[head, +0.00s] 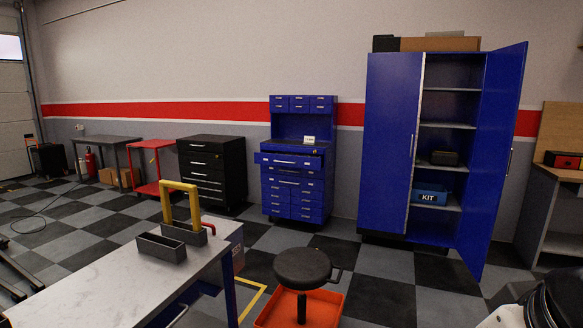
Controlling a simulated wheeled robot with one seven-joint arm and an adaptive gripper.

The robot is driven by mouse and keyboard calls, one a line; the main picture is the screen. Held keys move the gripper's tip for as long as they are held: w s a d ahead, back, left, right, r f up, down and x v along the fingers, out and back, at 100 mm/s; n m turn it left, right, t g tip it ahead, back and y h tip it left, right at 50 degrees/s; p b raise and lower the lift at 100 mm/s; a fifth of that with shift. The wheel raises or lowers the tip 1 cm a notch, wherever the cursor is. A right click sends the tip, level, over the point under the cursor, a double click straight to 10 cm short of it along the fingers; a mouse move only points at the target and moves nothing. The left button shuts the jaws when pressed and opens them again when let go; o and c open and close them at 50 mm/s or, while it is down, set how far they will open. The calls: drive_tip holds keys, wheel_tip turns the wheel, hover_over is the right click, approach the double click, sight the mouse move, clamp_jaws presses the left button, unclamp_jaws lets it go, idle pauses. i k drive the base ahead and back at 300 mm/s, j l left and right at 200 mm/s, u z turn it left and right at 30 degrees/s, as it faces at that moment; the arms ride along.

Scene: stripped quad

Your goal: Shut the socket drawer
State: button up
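A blue tool chest (293,200) stands against the back wall in the middle of the head view. Its wide upper drawer (287,161) is pulled out and sticks out past the cabinet front, with a pale handle on its face. The drawers below look shut or nearly so. No label shows that tells which one is the socket drawer, and the open drawer's contents are too small to make out. My gripper is not in view. A white and black part at the bottom right corner looks like part of my arm.
A stool (303,268) on an orange base stands on the floor before the chest. A workbench (120,280) with a yellow-handled tool fills the lower left. A blue cabinet (391,140) with its right door open stands to the right. Checkered floor is free between stool and chest.

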sight(268, 158)
drive_tip(key=i+l+z, duration=0.2)
drive_tip(key=i+z, duration=0.15)
drive_tip(key=i, duration=0.2)
drive_tip(key=i+z, duration=0.3)
drive_tip(key=i, duration=0.2)
drive_tip(key=i+z, duration=0.45)
drive_tip(key=i, duration=1.5)
drive_tip(key=i+u, duration=0.25)
drive_tip(key=i, duration=0.4)
drive_tip(key=i+u, duration=0.3)
drive_tip(key=i, duration=0.35)
drive_tip(key=i+l+u, duration=0.25)
drive_tip(key=i, duration=0.4)
drive_tip(key=i+u, duration=0.5)
drive_tip(key=i+l+u, duration=0.2)
drive_tip(key=i+u, duration=0.3)
drive_tip(key=i+l+u, duration=1)
drive_tip(key=i+l, duration=0.05)
